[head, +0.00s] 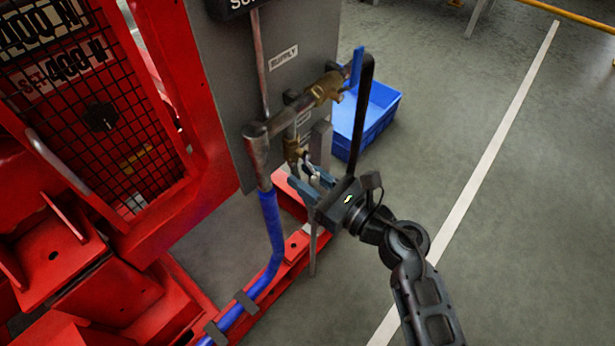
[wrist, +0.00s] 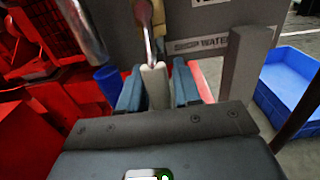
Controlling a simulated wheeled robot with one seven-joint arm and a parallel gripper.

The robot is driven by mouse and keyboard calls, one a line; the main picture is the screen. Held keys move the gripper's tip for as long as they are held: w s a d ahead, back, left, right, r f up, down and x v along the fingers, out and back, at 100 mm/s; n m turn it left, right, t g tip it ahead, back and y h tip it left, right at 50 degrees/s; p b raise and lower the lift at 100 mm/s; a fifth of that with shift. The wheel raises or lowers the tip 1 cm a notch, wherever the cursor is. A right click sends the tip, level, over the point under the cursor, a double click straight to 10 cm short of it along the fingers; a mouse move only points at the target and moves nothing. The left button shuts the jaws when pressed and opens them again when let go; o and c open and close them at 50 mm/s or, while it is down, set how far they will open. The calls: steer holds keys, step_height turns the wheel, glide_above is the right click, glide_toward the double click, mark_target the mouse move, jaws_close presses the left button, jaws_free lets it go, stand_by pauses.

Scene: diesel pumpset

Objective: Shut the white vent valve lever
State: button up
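The white vent valve lever (wrist: 156,84) shows in the wrist view as a pale sleeve pointing toward my gripper, with a thin metal stem above it. In the head view only a small part of the lever (head: 313,180) shows, below a brass valve body (head: 292,150). My gripper (head: 314,184) has its two blue-grey fingers on either side of the lever; they also flank it in the wrist view (wrist: 158,90). The gaps beside the sleeve are too small to tell whether the fingers touch it. My gripper body hides the sleeve's near end.
A blue-handled supply valve (head: 325,88) sits above my gripper on the grey panel (head: 300,30). A dark upright bar (head: 360,110) rises close to my wrist. A blue hose (head: 272,230) and red frame (head: 170,215) are at left; a blue crate (head: 380,105) stands behind. The right floor is clear.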

jaws_close()
steer(key=shift+s+a+r+m+p, duration=0.2)
steer(key=shift+m+p, duration=0.2)
steer(key=shift+p, duration=0.25)
steer(key=s+m+p, duration=0.1)
steer(key=m, duration=0.1)
steer(key=a+m+p, duration=0.1)
steer(key=m+p, duration=0.1)
steer(key=shift+s+a+r, duration=0.1)
steer(key=shift+s, duration=0.25)
